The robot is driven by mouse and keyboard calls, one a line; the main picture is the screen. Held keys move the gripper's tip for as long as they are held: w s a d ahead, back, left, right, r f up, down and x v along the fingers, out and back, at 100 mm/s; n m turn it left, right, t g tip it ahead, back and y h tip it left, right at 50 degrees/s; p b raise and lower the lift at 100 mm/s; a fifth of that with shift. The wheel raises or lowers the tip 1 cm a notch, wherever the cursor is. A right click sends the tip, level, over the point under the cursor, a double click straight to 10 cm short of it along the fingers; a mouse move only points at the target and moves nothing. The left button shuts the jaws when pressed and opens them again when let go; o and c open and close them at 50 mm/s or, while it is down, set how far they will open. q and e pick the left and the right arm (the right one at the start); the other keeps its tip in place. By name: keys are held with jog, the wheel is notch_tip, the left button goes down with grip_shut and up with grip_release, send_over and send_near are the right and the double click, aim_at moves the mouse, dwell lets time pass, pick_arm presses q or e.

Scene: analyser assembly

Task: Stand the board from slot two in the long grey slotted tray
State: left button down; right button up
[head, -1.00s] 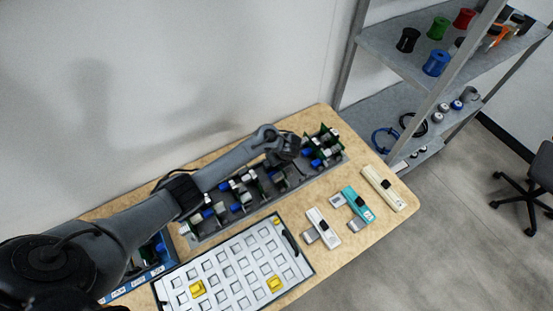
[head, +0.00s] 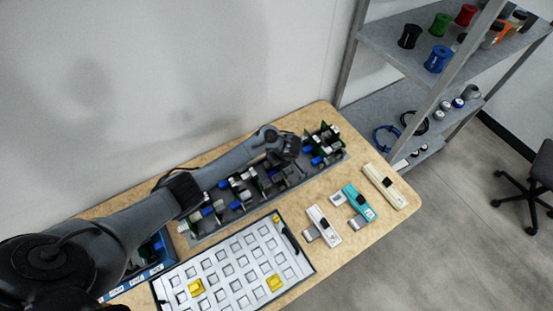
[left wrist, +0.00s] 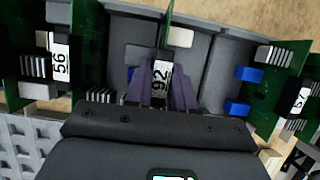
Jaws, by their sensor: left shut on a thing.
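My left gripper (head: 283,152) is over the long grey slotted tray (head: 322,172) in the head view. In the left wrist view its purple-grey fingers (left wrist: 162,88) are shut on a board with a label reading 92 (left wrist: 160,76). This board is upright between the tray's grey walls. A strip of its green edge shows above the fingers; its lower edge is hidden, so I cannot tell how deep it sits. Green boards labelled 56 (left wrist: 60,62) and, apparently, 57 (left wrist: 302,98) stand to either side, apart from it. My right gripper is not in view.
A blue rack (head: 150,272) with white labels is at the lower left, partly behind my arm. A white grid panel (head: 235,268) with yellow pieces lies before the tray. White (head: 322,225), teal (head: 358,202) and cream (head: 384,186) devices lie to the right.

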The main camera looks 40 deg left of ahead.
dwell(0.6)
pick_arm(q)
jog(key=shift+f+b, duration=0.3)
jog(key=shift+f, duration=0.05)
dwell(0.3)
jog(key=c, duration=0.9)
grip_release()
jog(key=shift+o, duration=0.7)
jog(key=shift+r+p, duration=0.2)
jog(key=shift+p, duration=0.2)
jog(key=shift+r+p, duration=0.3)
jog(key=shift+p, duration=0.05)
jog(key=shift+r+p, duration=0.65)
jog(key=shift+p, duration=0.1)
jog(key=shift+r+p, duration=0.75)
jog(key=shift+p, duration=0.05)
